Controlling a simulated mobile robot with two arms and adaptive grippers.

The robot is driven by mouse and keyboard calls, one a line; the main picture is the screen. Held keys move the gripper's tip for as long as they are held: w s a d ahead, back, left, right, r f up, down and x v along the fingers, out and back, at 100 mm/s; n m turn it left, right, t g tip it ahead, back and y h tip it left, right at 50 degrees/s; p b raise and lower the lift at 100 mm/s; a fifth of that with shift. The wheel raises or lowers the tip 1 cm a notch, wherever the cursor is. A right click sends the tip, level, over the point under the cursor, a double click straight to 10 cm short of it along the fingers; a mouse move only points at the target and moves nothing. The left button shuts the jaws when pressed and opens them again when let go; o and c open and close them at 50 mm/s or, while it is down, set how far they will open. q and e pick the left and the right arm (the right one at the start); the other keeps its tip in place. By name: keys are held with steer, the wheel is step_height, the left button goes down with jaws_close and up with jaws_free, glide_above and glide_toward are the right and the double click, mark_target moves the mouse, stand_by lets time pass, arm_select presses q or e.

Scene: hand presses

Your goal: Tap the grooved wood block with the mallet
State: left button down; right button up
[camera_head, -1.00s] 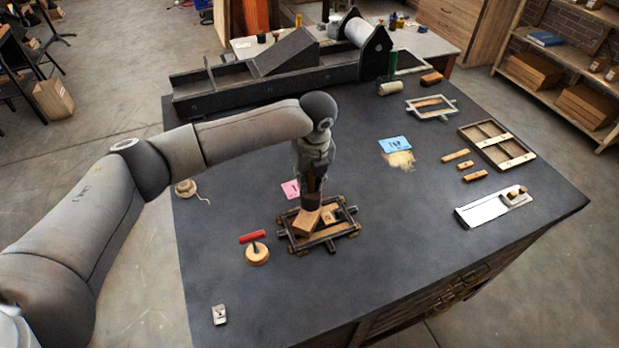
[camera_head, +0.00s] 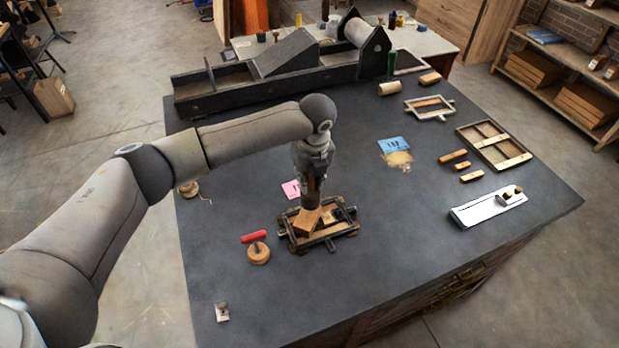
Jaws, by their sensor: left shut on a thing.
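My left gripper (camera_head: 312,192) points down over the dark metal frame on the bench and is shut on what looks like the mallet. The mallet's tan wooden head (camera_head: 306,224) shows just below the fingers, turned at an angle over the left part of the frame. The handle is mostly hidden by the gripper. A small wood block (camera_head: 329,215), likely the grooved one, lies inside the frame to the right of the head. Its groove is too small to make out clearly. I cannot tell whether head and block touch. My right gripper is not in view.
The dark frame (camera_head: 325,241) lies on the dark bench top (camera_head: 400,240). A red roller (camera_head: 254,236) and a round wooden piece (camera_head: 258,254) are close to its left. A long press (camera_head: 285,85) stands along the back. The bench front is mostly clear.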

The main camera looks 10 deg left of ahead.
arm_select(q)
steer(key=shift+w+r, duration=0.15)
steer(key=shift+r, duration=1.3)
